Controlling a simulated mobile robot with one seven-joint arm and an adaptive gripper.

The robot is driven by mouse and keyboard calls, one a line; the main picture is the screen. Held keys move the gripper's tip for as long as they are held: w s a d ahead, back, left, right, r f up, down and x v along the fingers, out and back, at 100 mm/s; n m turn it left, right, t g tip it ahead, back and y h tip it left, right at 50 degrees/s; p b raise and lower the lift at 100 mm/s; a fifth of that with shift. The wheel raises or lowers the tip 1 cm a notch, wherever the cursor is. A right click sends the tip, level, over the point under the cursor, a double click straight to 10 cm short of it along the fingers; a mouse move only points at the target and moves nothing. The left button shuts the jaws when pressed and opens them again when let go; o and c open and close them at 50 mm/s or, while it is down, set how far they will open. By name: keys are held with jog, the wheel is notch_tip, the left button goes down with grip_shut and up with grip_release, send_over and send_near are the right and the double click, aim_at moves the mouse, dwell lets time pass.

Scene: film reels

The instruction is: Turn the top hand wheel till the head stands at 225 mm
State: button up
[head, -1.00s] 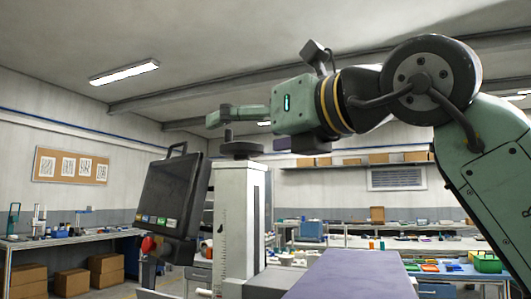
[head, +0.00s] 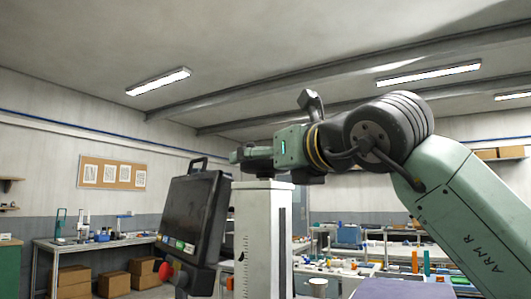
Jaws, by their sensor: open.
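The white column (head: 262,245) stands upright left of centre. A fine black scale (head: 243,255) runs down its front face, too small to read. The top hand wheel is largely hidden behind my gripper; only a short dark stem (head: 265,178) shows on the column's top. My green gripper (head: 239,156) lies level over the column top, at about the wheel's height, fingers pointing left. It is open. I cannot tell whether the fingers touch the wheel or stand around it. I cannot make out the head's height.
A black control panel (head: 193,215) with a handle and coloured buttons stands close to the column's left. A purple surface (head: 385,289) lies at the lower right. Benches with small items (head: 100,240) and cardboard boxes (head: 74,282) are farther back.

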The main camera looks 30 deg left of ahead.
jog(key=shift+w+a, duration=0.3)
jog(key=shift+a, duration=0.2)
jog(key=c, duration=1.1)
jog(key=shift+f+m+t+h+b, duration=0.2)
jog(key=shift+m+t+h+b, duration=0.2)
jog(key=shift+t+b, duration=0.4)
jog(key=shift+c, duration=0.2)
jog(key=shift+s+r+m+t+h, duration=0.1)
jog(key=shift+r+m+t+h, duration=0.05)
jog(key=shift+m+t+h, duration=0.75)
jog(key=shift+m+t, duration=0.2)
jog(key=shift+c, duration=0.2)
jog(key=o, duration=1.2)
